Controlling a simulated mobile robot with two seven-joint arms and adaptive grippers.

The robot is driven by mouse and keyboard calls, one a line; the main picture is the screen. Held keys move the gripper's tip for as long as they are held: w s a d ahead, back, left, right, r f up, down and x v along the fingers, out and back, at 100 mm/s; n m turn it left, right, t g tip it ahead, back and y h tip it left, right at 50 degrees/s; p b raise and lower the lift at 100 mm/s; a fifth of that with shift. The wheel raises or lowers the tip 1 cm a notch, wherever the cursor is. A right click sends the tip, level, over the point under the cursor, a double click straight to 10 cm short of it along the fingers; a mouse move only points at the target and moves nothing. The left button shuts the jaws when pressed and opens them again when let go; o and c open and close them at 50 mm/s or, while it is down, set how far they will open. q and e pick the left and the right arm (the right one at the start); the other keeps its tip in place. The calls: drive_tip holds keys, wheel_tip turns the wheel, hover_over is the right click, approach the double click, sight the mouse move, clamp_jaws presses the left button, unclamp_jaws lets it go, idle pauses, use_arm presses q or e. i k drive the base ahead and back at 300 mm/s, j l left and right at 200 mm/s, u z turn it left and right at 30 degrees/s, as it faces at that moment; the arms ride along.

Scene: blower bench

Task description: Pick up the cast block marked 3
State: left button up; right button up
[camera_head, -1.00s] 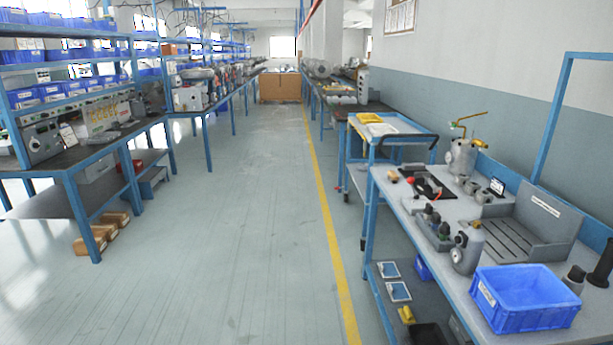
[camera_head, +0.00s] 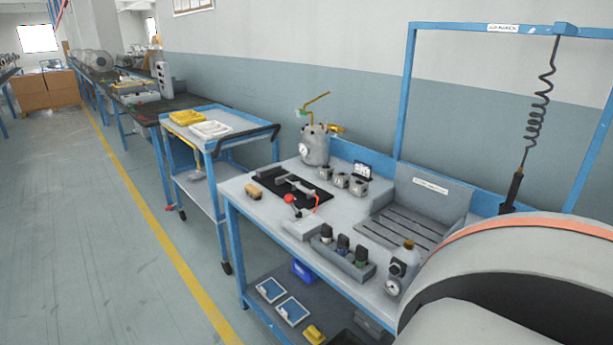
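Several small grey cast blocks (camera_head: 342,180) stand in a row at the back of the bench (camera_head: 246,210), in front of a small dark display (camera_head: 362,171). The block (camera_head: 325,173) at the left end, the middle one and the block (camera_head: 359,187) at the right end have dark round openings. Their marks are too small to read, so I cannot tell which is 3. Neither of my grippers is in view. A large pale part with an orange band, apparently my own arm, covers the lower right and hides that end of the bench.
A pressure pot (camera_head: 315,147) with a gauge stands left of the blocks. A black mat (camera_head: 290,192) with tools lies in front. A grey slotted fixture (camera_head: 405,229) is to the right, a tray of dark fittings (camera_head: 343,257) near the front edge. A blue cart (camera_head: 212,143) stands left.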

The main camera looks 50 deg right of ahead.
sight(359, 186)
drive_tip(key=i, duration=1.5)
drive_tip(key=i+z, duration=0.15)
drive_tip(key=i, duration=0.5)
drive_tip(key=i+j+z, duration=0.15)
drive_tip(key=i, duration=0.45)
drive_tip(key=z, duration=1.6)
drive_tip(key=j, duration=0.1)
